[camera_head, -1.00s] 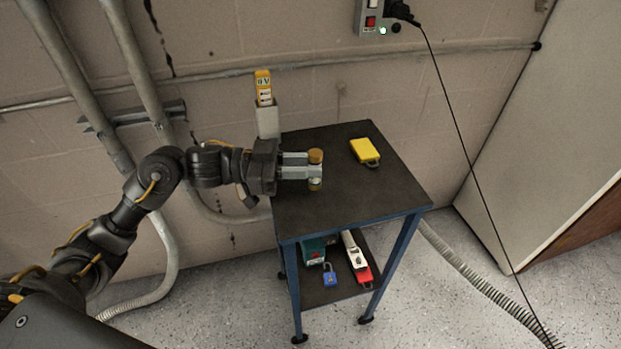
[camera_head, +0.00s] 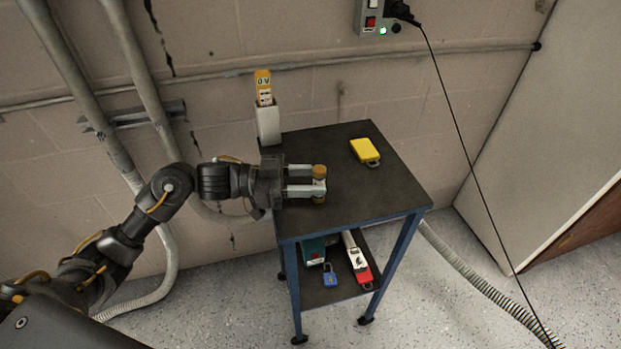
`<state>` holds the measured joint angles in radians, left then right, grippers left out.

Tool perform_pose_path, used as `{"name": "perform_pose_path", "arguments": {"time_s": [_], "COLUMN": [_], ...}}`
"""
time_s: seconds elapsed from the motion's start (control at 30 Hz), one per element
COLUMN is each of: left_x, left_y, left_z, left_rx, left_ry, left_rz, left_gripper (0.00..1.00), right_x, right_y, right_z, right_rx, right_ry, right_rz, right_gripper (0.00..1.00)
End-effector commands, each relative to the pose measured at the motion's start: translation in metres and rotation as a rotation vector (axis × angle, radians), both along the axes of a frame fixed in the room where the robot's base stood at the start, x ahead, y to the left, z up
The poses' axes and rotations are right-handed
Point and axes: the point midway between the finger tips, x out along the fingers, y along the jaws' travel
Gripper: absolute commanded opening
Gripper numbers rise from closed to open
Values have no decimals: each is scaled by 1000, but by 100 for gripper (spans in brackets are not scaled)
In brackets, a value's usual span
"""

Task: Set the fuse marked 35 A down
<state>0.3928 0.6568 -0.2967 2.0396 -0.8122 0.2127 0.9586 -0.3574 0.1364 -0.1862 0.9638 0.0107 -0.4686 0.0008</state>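The fuse (camera_head: 319,172), a small cylinder with a brownish-orange cap, stands upright on the dark top of the cart (camera_head: 375,196), near its front left. Its marking is too small to read. My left gripper (camera_head: 318,182) reaches in from the left at the height of the fuse. Its two fingers are spread, with dark tabletop showing between them, and their tips are on either side of the fuse. The near finger hides part of the fuse's body. My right gripper is not in view.
A yellow device (camera_head: 364,151) lies at the back right of the cart top. A yellow tester (camera_head: 263,88) stands in a pale holder (camera_head: 269,124) at the back left corner. The lower shelf holds a blue padlock (camera_head: 330,275) and a red-and-white tool (camera_head: 357,261). The right front top is clear.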

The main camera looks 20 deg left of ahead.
Motion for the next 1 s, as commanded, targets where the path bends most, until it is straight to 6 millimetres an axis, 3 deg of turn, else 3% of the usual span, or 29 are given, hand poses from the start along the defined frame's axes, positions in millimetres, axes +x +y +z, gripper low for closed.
{"name": "perform_pose_path", "arguments": {"time_s": [0.37,0.57,0.67,1.0], "left_x": [0,-9,-16,-33], "left_y": [1,32,53,106], "left_z": [5,1,1,2], "left_rx": [1,4,4,1], "left_ry": [-2,0,1,3], "left_rz": [0,3,3,2], "left_gripper": [43,43,43,43], "right_x": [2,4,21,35], "right_y": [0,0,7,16], "right_z": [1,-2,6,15], "right_rx": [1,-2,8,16], "right_ry": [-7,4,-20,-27], "right_rz": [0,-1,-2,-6], "right_gripper": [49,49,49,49]}}
